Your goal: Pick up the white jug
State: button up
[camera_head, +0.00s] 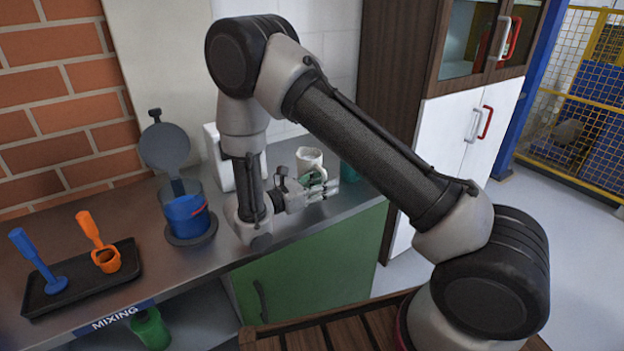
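A white jug (309,157) with an open top stands upright towards the right end of the metal counter. My gripper (318,186) is low over the counter, pointing right, at the front of the jug's lower part. Its fingers overlap the lower part of the jug in this view. I cannot tell whether they touch it or how far apart they are. A taller white container (217,158) stands farther left against the wall, partly hidden behind my arm.
A black tray (84,279) holds blue and orange tools. The counter's front edge (300,234) runs close below my gripper.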

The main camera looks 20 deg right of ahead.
grip_shut()
notch_tip(320, 180, up, 10)
jog(key=shift+r, duration=0.1)
dwell(0.6)
